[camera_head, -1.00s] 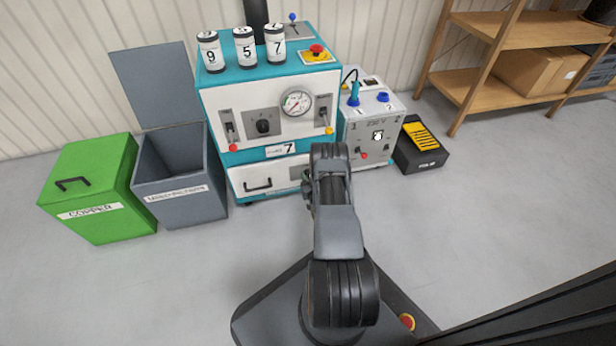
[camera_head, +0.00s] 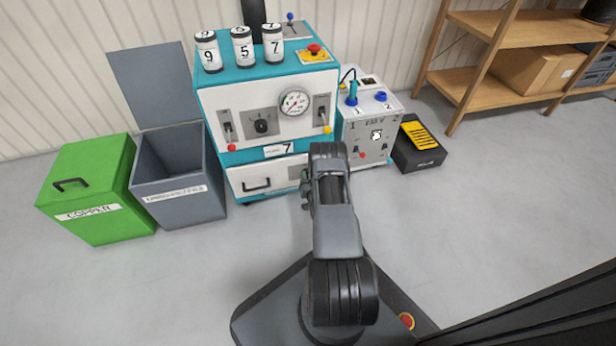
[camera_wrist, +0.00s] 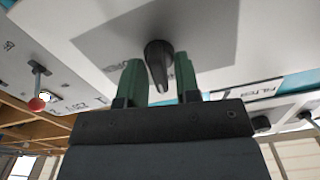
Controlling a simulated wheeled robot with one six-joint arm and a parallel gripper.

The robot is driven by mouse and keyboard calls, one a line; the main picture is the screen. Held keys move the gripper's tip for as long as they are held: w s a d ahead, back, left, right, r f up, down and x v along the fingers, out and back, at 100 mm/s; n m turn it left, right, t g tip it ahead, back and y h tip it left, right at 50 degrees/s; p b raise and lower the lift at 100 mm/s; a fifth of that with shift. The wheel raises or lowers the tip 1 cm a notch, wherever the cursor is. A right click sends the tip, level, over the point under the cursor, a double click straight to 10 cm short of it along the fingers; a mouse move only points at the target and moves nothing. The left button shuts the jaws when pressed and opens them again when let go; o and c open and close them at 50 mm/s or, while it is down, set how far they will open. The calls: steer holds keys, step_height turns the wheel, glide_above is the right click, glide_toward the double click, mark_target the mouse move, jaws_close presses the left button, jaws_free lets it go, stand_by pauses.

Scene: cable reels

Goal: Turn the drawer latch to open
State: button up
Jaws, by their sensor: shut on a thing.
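The drawer (camera_head: 280,177) is the white-fronted lower part of the teal and white machine, and it looks closed in the head view. Its latch (camera_wrist: 157,49) is a dark tapered knob on a grey plate in the wrist view. My gripper (camera_wrist: 158,66) has its two green fingers on either side of this knob, shut on it. In the head view my arm hides the latch and most of the gripper.
The teal machine (camera_head: 215,100) carries several numbered canisters on top. A grey box (camera_head: 372,145) with a red-balled lever (camera_wrist: 38,103) stands beside the drawer. A green bin (camera_head: 90,180) and a grey bin (camera_head: 185,205) stand left. Floor in front is clear.

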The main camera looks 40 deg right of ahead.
steer(key=m, duration=0.4)
steer(key=shift+s+d+m, duration=0.1)
steer(key=shift+m, duration=0.2)
steer(key=m, duration=0.3)
steer(key=shift+f+m, duration=0.1)
steer(key=shift+m, duration=0.3)
steer(key=m, duration=0.4)
steer(key=shift+d, duration=0.1)
steer(key=shift+f+m, duration=0.1)
steer(key=shift+m, duration=1.5)
steer(key=o, duration=0.6)
steer(key=shift+s, duration=0.1)
